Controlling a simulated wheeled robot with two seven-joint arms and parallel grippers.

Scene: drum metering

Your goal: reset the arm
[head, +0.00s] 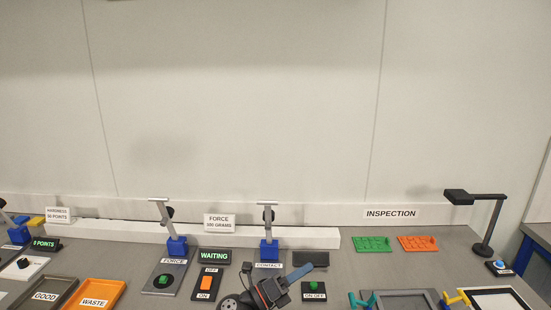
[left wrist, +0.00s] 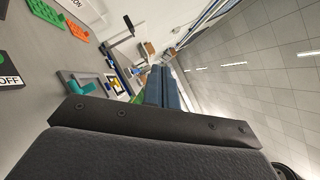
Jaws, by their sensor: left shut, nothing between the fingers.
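My left gripper (head: 306,268) is at the bottom middle of the head view, over the bench between the contact stand (head: 268,250) and the on/off button plate (head: 314,291). Its blue-grey fingers point up and to the right. In the left wrist view the fingers (left wrist: 161,76) lie together with nothing between them. My right gripper does not show in either view.
The force stand (head: 176,247) and the WAITING display (head: 215,255) are to the left, with the orange WASTE tray (head: 122,288) and GOOD tray (head: 69,285). Green (head: 372,244) and orange (head: 418,243) plates and a black lamp (head: 484,248) are to the right.

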